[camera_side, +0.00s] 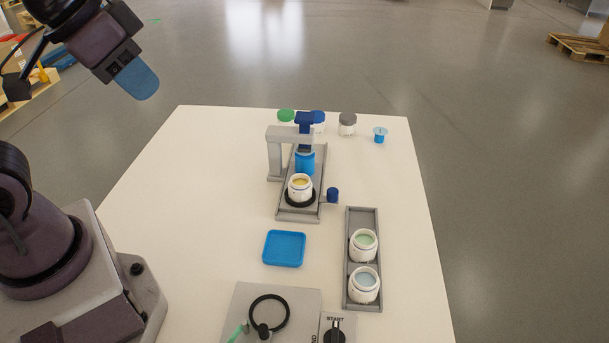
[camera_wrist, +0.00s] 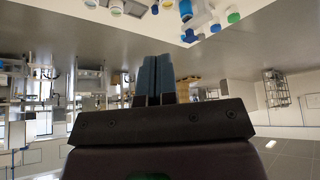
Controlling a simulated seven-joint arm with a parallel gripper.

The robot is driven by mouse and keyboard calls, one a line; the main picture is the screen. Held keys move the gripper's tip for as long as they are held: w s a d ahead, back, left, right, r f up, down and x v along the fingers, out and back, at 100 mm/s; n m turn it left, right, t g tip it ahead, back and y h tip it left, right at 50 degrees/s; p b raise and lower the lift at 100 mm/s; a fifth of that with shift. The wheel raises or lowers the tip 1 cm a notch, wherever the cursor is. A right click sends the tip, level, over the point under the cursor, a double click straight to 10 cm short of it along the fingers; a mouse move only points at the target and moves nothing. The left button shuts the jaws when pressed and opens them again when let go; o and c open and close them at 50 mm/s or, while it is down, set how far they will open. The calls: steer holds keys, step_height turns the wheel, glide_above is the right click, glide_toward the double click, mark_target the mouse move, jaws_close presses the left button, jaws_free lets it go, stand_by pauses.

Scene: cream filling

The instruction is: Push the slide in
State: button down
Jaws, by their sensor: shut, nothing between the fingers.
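The filling station has a grey arch (camera_side: 275,155) over a long grey base (camera_side: 298,214). On the base, a white jar with yellow content (camera_side: 299,188) stands in a black round holder, the slide (camera_side: 301,202), at the front end, forward of the arch. A blue knob (camera_side: 332,195) sticks out at the slide's right. A blue cylinder (camera_side: 305,162) with a dark blue top (camera_side: 304,118) is at the arch, behind the jar. My gripper (camera_side: 141,83) is high at the upper left, shut and empty, far from the slide. Its blue fingers (camera_wrist: 157,78) are together in the wrist view.
Behind the station stand jars with green (camera_side: 286,115), blue (camera_side: 319,117) and grey (camera_side: 347,117) lids, and a small blue piece (camera_side: 380,135). In front are a blue tray (camera_side: 284,248), a grey rack (camera_side: 362,217) with two open jars, and a START panel (camera_side: 336,329).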

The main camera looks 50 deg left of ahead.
steer(key=c, duration=1.8)
jaws_free()
steer(key=o, duration=0.4)
steer(key=shift+d, duration=0.1)
steer(key=shift+c, duration=0.2)
steer(key=shift+o, duration=1.4)
steer(key=shift+w+d+f+m+g, duration=0.15)
steer(key=shift+w+d+f+g, duration=0.2)
steer(key=shift+f, duration=0.2)
steer(key=shift+w+d+f+m+g, duration=0.2)
steer(key=shift+f+g, duration=0.15)
steer(key=shift+f, duration=0.2)
steer(key=n+g+y, duration=0.3)
steer(key=n+y, duration=0.2)
steer(key=n, duration=1.1)
glide_toward(334, 191)
steer(key=shift+n+h, duration=0.25)
steer(key=shift+h, duration=0.05)
steer(key=x, duration=0.9)
steer(key=shift+a+f, duration=0.2)
steer(key=shift+a, duration=0.2)
